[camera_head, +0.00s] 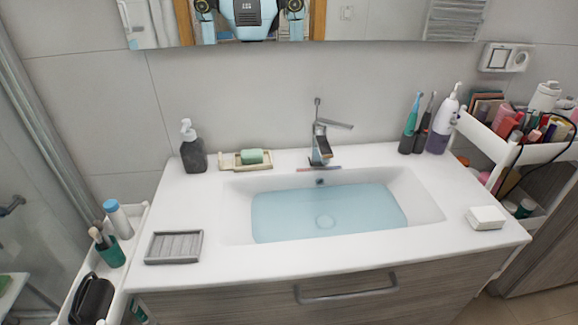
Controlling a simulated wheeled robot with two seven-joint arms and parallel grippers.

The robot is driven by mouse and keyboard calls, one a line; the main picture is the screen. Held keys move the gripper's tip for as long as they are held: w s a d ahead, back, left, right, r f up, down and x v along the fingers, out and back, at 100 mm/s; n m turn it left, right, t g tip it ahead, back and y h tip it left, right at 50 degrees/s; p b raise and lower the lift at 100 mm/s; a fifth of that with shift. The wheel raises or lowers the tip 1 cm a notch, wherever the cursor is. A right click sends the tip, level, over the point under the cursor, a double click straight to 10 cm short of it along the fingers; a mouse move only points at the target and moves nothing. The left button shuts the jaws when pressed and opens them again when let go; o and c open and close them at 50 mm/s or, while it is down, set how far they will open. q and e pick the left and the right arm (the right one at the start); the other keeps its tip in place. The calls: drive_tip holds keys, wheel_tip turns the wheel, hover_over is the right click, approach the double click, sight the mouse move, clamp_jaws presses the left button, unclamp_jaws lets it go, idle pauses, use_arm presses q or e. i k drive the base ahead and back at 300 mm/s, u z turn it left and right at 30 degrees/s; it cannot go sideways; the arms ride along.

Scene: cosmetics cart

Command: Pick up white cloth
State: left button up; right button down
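A small white block-shaped thing (486,218), which looks like a folded white cloth, lies on the right front corner of the white washbasin counter (215,270). It lies flat, to the right of the basin, and nothing covers it. Neither of my grippers shows in the head view.
The basin (330,212) holds bluish water below a metal faucet (320,140). A grey ridged tray (174,247) lies at the front left. A dark soap bottle (192,148), green soap on a dish (252,156) and toothbrushes (411,125) stand along the back. A crowded cart (540,152) flanks the right.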

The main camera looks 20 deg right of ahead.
sight(482, 218)
drive_tip(key=z, duration=1.9)
